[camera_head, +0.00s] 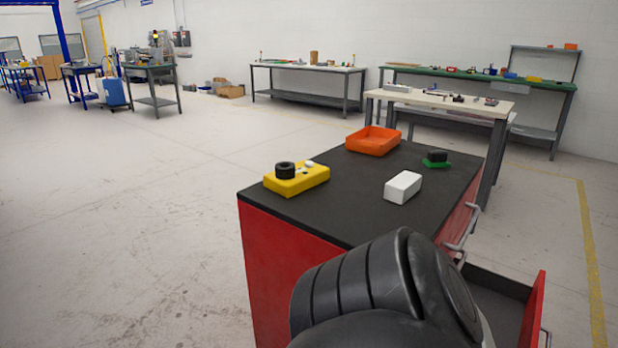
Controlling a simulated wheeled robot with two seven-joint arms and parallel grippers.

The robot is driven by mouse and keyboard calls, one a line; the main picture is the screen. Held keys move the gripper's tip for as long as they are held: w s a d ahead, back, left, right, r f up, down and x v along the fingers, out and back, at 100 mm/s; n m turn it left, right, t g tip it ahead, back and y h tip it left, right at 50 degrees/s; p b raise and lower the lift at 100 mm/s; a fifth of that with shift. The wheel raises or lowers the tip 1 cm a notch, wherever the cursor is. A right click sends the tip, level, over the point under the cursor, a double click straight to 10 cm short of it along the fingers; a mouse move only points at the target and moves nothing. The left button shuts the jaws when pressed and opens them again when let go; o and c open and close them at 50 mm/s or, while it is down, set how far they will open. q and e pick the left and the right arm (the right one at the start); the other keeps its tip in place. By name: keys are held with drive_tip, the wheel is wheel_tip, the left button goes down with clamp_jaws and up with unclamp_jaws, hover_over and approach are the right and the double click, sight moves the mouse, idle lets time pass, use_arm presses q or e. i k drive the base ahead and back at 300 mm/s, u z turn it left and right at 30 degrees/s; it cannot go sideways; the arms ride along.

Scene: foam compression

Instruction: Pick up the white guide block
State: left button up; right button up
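The white guide block (403,187) lies on the dark top of the red cabinet (350,213), right of the middle. A dark, ribbed part of my own body covers the bottom middle of the view, in front of the cabinet's near end. Neither of my grippers shows in the view.
A yellow block (297,179) with a black round part stands left on the cabinet top. An orange tray (373,141) is at the back, and a green base (437,162) with a black piece at the right. An open drawer (497,305) juts out at lower right.

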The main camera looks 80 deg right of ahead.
sight(400, 188)
drive_tip(key=i, duration=0.5)
drive_tip(key=z, duration=1)
